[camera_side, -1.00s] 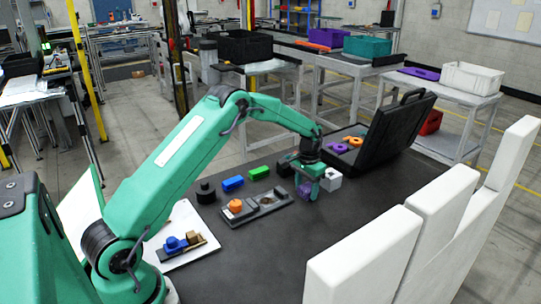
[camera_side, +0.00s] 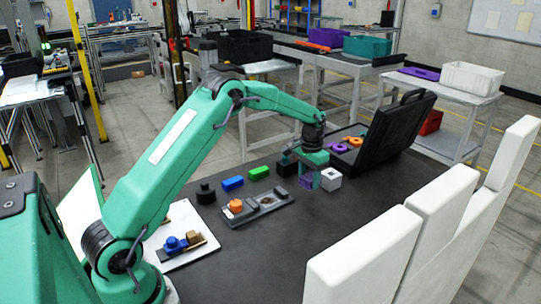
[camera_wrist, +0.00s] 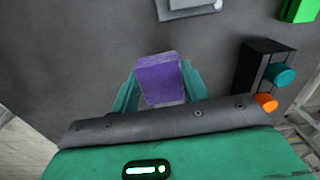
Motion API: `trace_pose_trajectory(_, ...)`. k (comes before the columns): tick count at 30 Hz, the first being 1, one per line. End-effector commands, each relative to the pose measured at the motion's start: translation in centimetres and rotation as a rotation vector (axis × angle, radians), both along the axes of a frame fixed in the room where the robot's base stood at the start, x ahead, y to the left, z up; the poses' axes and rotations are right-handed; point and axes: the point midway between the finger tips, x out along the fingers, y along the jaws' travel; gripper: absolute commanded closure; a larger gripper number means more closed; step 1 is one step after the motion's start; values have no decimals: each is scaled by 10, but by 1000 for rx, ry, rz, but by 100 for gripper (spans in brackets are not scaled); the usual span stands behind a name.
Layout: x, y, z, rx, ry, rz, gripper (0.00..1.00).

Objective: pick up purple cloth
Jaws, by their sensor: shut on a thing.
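The purple cloth (camera_wrist: 158,78) looks like a folded, block-shaped piece in the wrist view. It sits between the two green fingers of my gripper (camera_wrist: 158,88), which is shut on it. In the side view the purple cloth (camera_side: 306,182) shows partly behind a finger of my gripper (camera_side: 309,178), low over the dark table. A white-grey cube (camera_side: 331,179) stands just right of it. I cannot tell how far the cloth is above the table.
A grey fixture (camera_side: 268,209) holding an orange piece (camera_side: 235,206) lies left of my gripper. Blue (camera_side: 232,184) and green (camera_side: 259,173) blocks stand behind it. An open black case (camera_side: 398,122) is at the back right. Tall white blocks (camera_side: 365,262) line the front right.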

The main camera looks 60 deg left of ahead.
Motion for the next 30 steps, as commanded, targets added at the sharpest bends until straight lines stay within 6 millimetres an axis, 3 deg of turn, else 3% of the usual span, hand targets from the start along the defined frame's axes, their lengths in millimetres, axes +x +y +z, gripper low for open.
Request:
trace_pose_trajectory(9,-18,-55,34,0,-1,-4,77)
trace_pose_trajectory(15,-27,-82,51,0,0,-2,77)
trace_pose_trajectory(21,-31,-96,60,0,0,0,77)
trace_pose_trajectory(30,-33,-100,62,0,1,1,77)
